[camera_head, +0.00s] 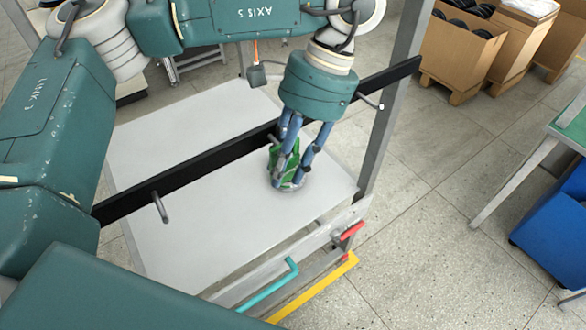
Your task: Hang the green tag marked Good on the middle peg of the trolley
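My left gripper (290,181) points down in front of the black bar (195,178) of the trolley (205,235), near the bar's middle. Its blue-grey fingers close around the green tag (291,158), which is partly hidden between them; its marking cannot be read. The middle peg (272,139) shows only as a short grey piece just left of the fingers. I cannot tell whether the tag touches it. The left peg (160,207) and right peg (371,103) stick out of the bar with nothing on them. My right gripper is not in view.
A grey post (388,115) stands at the bar's right. A teal handle (270,287) and a red handle (350,231) are at the trolley's front edge. Cardboard boxes (455,57) stand at the back right, a blue bin (555,228) at the right. Floor between is clear.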

